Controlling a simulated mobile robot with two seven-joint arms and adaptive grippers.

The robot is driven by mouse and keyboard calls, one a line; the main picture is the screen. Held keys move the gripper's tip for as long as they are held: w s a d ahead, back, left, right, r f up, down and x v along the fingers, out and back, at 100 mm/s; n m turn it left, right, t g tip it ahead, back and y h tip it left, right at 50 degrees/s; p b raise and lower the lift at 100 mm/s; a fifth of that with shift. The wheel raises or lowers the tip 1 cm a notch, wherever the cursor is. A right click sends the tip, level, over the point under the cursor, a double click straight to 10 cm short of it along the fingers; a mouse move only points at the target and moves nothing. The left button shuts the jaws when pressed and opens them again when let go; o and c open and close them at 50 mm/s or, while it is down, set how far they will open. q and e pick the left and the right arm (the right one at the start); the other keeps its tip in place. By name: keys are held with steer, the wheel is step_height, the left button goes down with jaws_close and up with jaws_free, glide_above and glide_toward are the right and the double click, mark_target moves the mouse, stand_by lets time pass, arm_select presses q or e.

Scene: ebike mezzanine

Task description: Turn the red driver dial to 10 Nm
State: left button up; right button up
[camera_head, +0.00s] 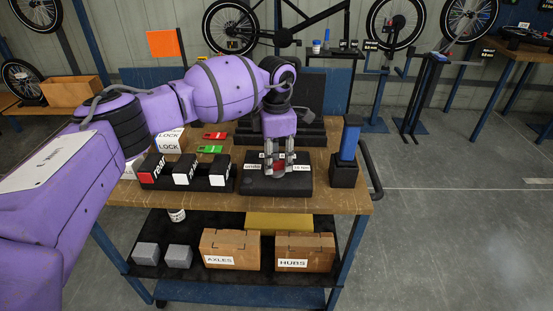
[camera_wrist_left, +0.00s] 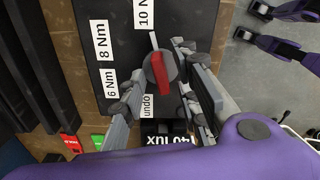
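The red driver dial (camera_head: 280,168) sits on top of a black box (camera_head: 258,186) on the bench. In the left wrist view it is a grey disc with a red bar (camera_wrist_left: 160,76). The bar's far end points towards a white line beside the "10 Nm" label (camera_wrist_left: 145,14). The labels "8 Nm" (camera_wrist_left: 102,40), "6 Nm" (camera_wrist_left: 111,84) and "undo" (camera_wrist_left: 149,107) also show. My left gripper (camera_head: 279,161) points down over the dial. Its fingers stand apart on either side of the disc, with visible space beside the red bar. Contact with the disc's edge is unclear.
A black holder (camera_head: 215,184) with labelled blocks stands left of the box. Red (camera_head: 215,135) and green (camera_head: 210,149) pieces lie behind it. A blue-handled tool (camera_head: 350,140) stands upright in a black block on the right.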

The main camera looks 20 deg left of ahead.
mark_target(277, 162)
arm_select(q)
step_height(277, 162, up, 12)
stand_by(0.7)
steer(key=shift+f, duration=0.1)
